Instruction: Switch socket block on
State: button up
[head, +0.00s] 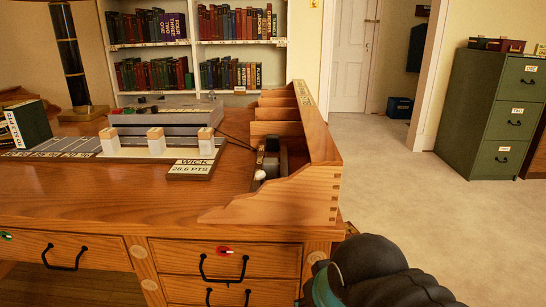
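A small dark block (269,163), which looks like the socket block, sits inside the wooden desk organizer (322,150) at the desk's right end. A dark cable runs to it from the left. A pale round knob or plug (260,175) shows at its near end. The organizer's side and dividers partly hide the block, and its switch is too small to make out. A black and teal part of my arm shows at the bottom right, in front of the desk and apart from the block. My gripper is not in view.
The wooden desk (120,205) carries a grey device (165,115), several pale wooden-topped blocks, a "WICK 28.6 PTS" sign (191,169) and a dark green book (28,123). A green filing cabinet (490,115) stands right. The carpet (400,180) between is clear.

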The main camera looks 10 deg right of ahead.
aim_at(260, 175)
jog(key=u, duration=1.45)
jog(key=k, duration=0.6)
jog(key=z, duration=1.3)
